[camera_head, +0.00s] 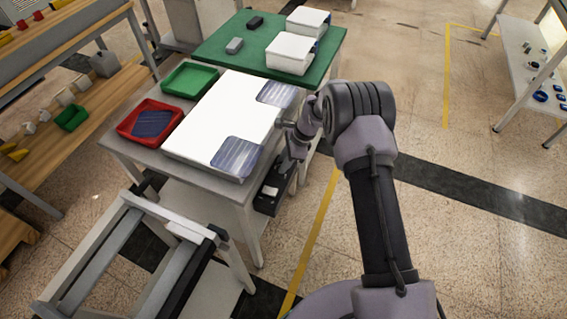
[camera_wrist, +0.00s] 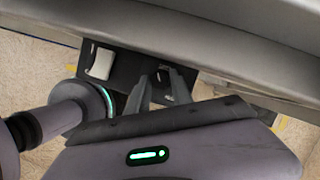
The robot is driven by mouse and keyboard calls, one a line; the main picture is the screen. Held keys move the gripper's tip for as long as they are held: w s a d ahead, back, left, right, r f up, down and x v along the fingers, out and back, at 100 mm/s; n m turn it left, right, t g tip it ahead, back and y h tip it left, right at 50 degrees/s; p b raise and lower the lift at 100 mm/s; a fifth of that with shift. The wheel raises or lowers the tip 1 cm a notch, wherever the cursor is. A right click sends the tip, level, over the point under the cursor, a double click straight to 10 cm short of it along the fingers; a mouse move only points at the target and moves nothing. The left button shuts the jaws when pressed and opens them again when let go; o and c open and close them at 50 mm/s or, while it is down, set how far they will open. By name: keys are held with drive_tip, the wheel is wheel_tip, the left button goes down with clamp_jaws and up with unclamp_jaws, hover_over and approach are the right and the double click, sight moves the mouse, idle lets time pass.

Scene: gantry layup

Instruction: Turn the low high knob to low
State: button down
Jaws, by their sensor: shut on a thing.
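A dark control panel (camera_wrist: 125,72) hangs under the table edge in the wrist view. A small dark knob (camera_wrist: 161,77) sits on it, with faint light marks beside it that are too small to read. My gripper (camera_wrist: 161,82) reaches up to the panel with one finger on each side of the knob and is shut on it. The knob's exact pointing direction is hard to tell. In the head view the panel (camera_head: 267,203) shows at the table's right side, below the top; my arm partly covers the area and the knob is hidden there.
A white rocker switch (camera_wrist: 101,63) sits left of the knob. The grey table (camera_head: 130,153) holds a white board (camera_head: 215,110) with blue sheets, a red tray (camera_head: 128,124) and a green tray (camera_head: 190,80). A green table (camera_head: 215,52) stands behind. Floor to the right is open.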

drive_tip(key=shift+f+n+g+b, duration=0.1)
drive_tip(key=shift+n+g+b, duration=0.55)
drive_tip(key=shift+n, duration=1.05)
drive_tip(key=c, duration=1.4)
unclamp_jaws()
drive_tip(key=shift+c, duration=0.2)
drive_tip(key=shift+a, duration=0.1)
drive_tip(key=shift+w, duration=0.1)
drive_tip(key=p+v, duration=0.6)
drive_tip(key=v, duration=1.1)
drive_tip(key=shift+w+a+r+h, duration=0.2)
drive_tip(key=shift+r+h, duration=0.1)
drive_tip(key=shift+r, duration=0.1)
